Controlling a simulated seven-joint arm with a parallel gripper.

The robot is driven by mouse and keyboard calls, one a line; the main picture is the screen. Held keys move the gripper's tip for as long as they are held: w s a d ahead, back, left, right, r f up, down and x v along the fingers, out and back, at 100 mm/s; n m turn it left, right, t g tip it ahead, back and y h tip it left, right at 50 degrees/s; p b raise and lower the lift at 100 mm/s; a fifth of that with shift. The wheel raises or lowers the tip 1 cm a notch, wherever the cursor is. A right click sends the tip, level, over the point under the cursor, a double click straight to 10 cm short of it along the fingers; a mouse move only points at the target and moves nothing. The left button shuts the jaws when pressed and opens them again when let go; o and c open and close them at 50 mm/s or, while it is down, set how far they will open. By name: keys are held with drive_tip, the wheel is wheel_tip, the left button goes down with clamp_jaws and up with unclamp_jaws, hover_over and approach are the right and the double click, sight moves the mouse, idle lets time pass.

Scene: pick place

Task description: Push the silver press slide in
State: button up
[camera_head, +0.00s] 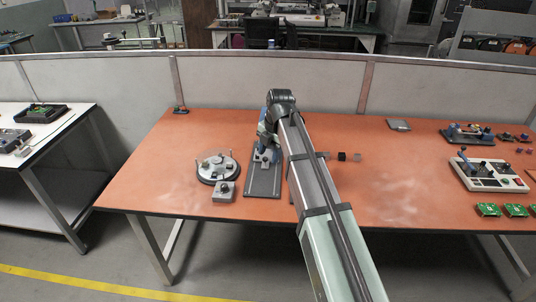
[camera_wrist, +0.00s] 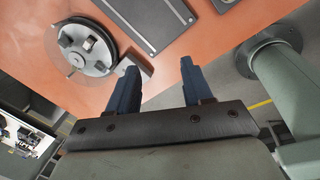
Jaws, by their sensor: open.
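A dark grey base plate (camera_head: 262,184) lies on the orange table, left of my arm. Silver and blue parts (camera_head: 264,155) show at its far end, but my arm and wrist partly cover them. I cannot make out the silver press slide clearly. The plate also shows at the top of the wrist view (camera_wrist: 150,18), cut off by the frame edge. My gripper (camera_wrist: 159,78) is open, with two dark blue fingers apart and nothing between them. In the wrist view the fingertips point toward the orange tabletop near the plate; contact is not visible.
A round fixture (camera_head: 218,167) with silver pegs stands left of the plate, with a grey block (camera_head: 224,191) in front. Small dark and brown cubes (camera_head: 342,157) lie right of my arm. A control box (camera_head: 489,176) and green boards (camera_head: 488,210) are far right. The table's middle right is clear.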

drive_tip(key=s, duration=0.2)
drive_tip(key=m, duration=0.4)
hover_over(264, 167)
drive_tip(key=s, duration=0.1)
drive_tip(key=shift+t, duration=0.4)
drive_tip(key=f, duration=1.2)
drive_tip(key=shift+s+d+f, duration=0.15)
drive_tip(key=shift+d, duration=0.15)
drive_tip(key=w, duration=0.3)
drive_tip(key=shift+w+f, duration=0.1)
drive_tip(key=shift+f, duration=0.3)
drive_tip(key=s, duration=0.3)
drive_tip(key=v, duration=1.4)
drive_tip(key=s+n, duration=0.4)
drive_tip(key=s, duration=0.8)
drive_tip(key=shift+s+d+g, duration=0.15)
drive_tip(key=shift+d+g, duration=0.1)
drive_tip(key=shift+g, duration=0.05)
